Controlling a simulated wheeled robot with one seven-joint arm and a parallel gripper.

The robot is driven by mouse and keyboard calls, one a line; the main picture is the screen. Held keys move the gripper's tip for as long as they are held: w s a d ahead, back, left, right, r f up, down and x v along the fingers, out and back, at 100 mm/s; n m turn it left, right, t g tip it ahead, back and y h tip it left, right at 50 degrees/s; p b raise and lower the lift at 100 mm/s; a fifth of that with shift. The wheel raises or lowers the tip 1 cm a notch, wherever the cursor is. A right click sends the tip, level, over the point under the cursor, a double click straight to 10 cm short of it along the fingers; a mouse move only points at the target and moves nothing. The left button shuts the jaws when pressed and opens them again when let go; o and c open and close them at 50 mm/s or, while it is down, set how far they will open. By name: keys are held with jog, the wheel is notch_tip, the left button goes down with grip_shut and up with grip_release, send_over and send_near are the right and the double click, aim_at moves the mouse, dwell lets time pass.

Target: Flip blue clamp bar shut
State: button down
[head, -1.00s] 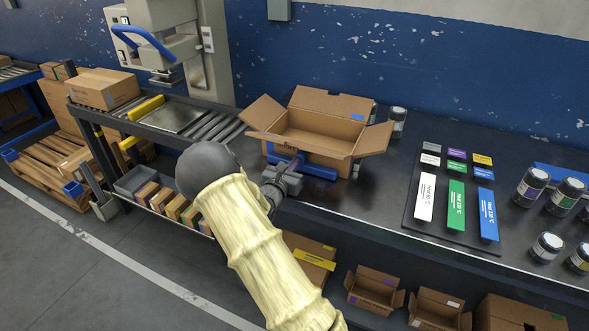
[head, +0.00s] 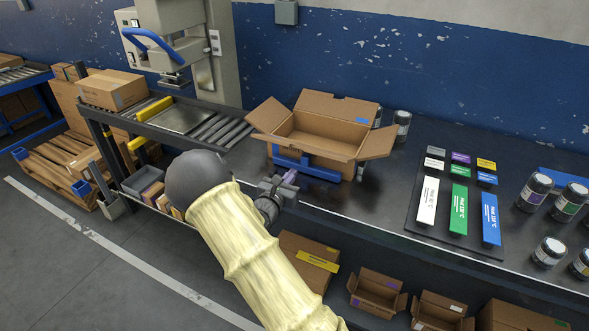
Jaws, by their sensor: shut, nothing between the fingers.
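The blue clamp bar (head: 318,171) lies low along the front of the open cardboard box (head: 315,147) on the dark bench. My gripper (head: 290,178) is shut and empty, just in front of the bar's left part, near the bench's front edge. A purple-tinted part shows at its fingertips. From this view I cannot tell whether the fingertips touch the bar. My arm comes in from the bottom and covers part of the bench edge.
A dark board (head: 415,212) with coloured labels lies right of the box, with several dark jars (head: 533,190) beyond it. A roller conveyor (head: 218,130) and a press with a blue handle (head: 153,45) stand left. Cartons sit on the shelf below.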

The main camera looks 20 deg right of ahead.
jog(key=v, duration=0.8)
jog(key=shift+s+a, duration=0.15)
jog(key=shift+s, duration=0.2)
jog(key=shift+w+f, duration=0.15)
